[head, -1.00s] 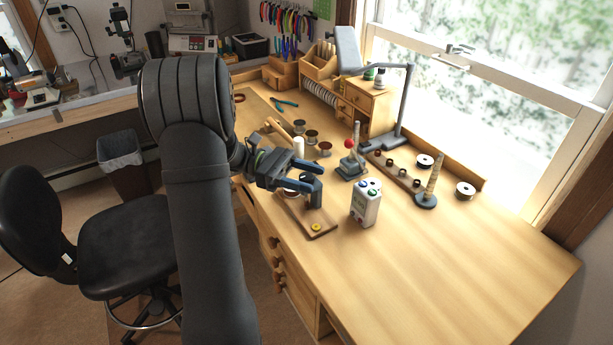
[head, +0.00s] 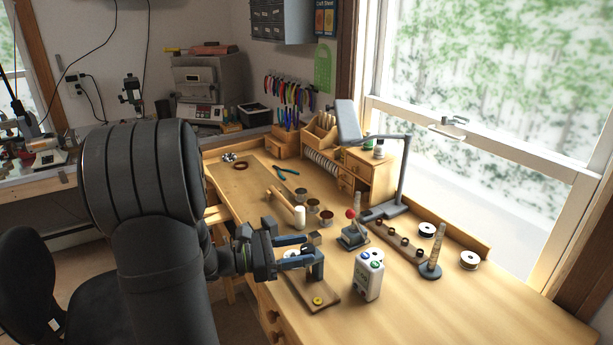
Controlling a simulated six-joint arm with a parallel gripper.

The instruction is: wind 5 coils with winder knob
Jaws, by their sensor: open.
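A small wooden board (head: 326,306) lies near the table's front edge, with a yellow round piece (head: 318,300) at its near end. I take it for the winder's base. A small brown block (head: 314,238), perhaps the winder knob, shows just beyond my fingertips. My gripper (head: 311,251) is over the far part of the board, pointing right, with its two fingers apart. I cannot tell whether it touches the winder. The fingers hide much of the mechanism, and no wire or coil can be made out.
A white box with coloured buttons (head: 368,275) stands close to the right of the board. A ringed cone (head: 435,250) stands farther right. The table's right front is clear.

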